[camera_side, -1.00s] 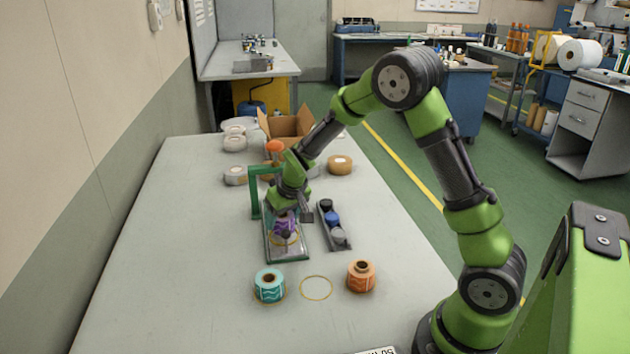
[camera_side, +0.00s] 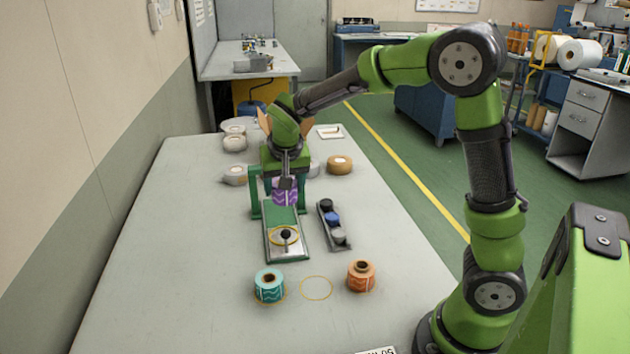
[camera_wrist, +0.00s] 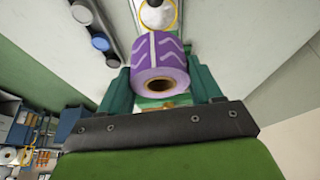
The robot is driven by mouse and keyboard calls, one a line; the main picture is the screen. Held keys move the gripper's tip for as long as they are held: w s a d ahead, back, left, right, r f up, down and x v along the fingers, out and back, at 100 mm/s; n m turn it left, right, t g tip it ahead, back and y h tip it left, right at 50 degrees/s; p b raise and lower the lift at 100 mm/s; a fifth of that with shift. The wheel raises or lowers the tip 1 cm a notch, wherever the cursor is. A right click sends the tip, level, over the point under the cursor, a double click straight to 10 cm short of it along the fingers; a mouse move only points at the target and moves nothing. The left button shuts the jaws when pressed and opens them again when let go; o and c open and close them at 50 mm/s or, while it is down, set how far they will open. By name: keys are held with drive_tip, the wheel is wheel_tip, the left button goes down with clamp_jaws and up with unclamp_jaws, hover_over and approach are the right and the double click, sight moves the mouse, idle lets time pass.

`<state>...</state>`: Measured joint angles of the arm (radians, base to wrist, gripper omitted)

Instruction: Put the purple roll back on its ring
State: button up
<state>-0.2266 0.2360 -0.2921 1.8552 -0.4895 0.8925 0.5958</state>
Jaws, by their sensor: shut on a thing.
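The purple roll (camera_side: 284,194) with pale wavy lines is in my gripper (camera_side: 287,181), which is shut on it. It is held above the back part of the green plate (camera_side: 281,216) of the rewinder, by the green upright frame (camera_side: 256,192). The plate's front has a yellow ring and a dark-topped knob (camera_side: 286,235), with no roll on it. In the wrist view the purple roll (camera_wrist: 157,55) fills the middle, its brown core facing the camera. An empty yellow ring (camera_side: 316,288) lies on the table near the front.
A teal roll (camera_side: 269,286) stands left of the empty ring and an orange roll (camera_side: 361,277) right of it. A grey tray (camera_side: 335,228) with black, blue and grey round pieces lies right of the plate. Tape rolls (camera_side: 340,165) and a box are behind. The front left table is clear.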

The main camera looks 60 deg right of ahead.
drive_tip(key=s+a+r+m+g, duration=0.1)
drive_tip(key=s+a+m+g, duration=0.2)
drive_tip(key=s+m, duration=0.45)
drive_tip(key=s+a+m+g, duration=0.3)
drive_tip(key=s+m+g, duration=0.15)
drive_tip(key=m, duration=0.65)
drive_tip(key=shift+t, duration=0.45)
drive_tip(key=f, duration=1.1)
drive_tip(key=shift+s+d+f, duration=0.1)
drive_tip(key=shift+s+f, duration=0.1)
drive_tip(key=shift+f, duration=2.55)
drive_tip(key=o, duration=1.2)
drive_tip(key=shift+f, duration=0.1)
